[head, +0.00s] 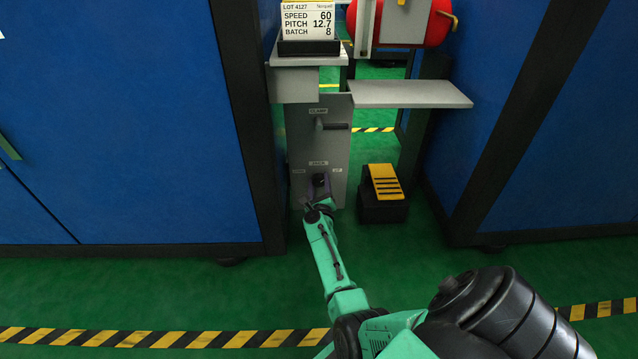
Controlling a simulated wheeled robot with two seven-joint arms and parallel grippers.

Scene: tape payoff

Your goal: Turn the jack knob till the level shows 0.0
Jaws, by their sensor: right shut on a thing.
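The jack knob (319,180) is a small dark knob low on a grey upright panel (335,134), just below a label that seems to read JACK. My right gripper (319,192) reaches it from below and is shut on it. The fingers and part of the knob are small and dark here, so the exact grip is hard to make out. I cannot find a level readout that I can read in this view. My left gripper is not in view.
A clamp handle (334,126) sticks out above the knob. A black and yellow pedal (384,190) stands on the floor to the right. A grey shelf (410,95) juts out above it. A card (307,21) reads SPEED 60, PITCH 12.7, BATCH 8. Blue cabinets flank the panel.

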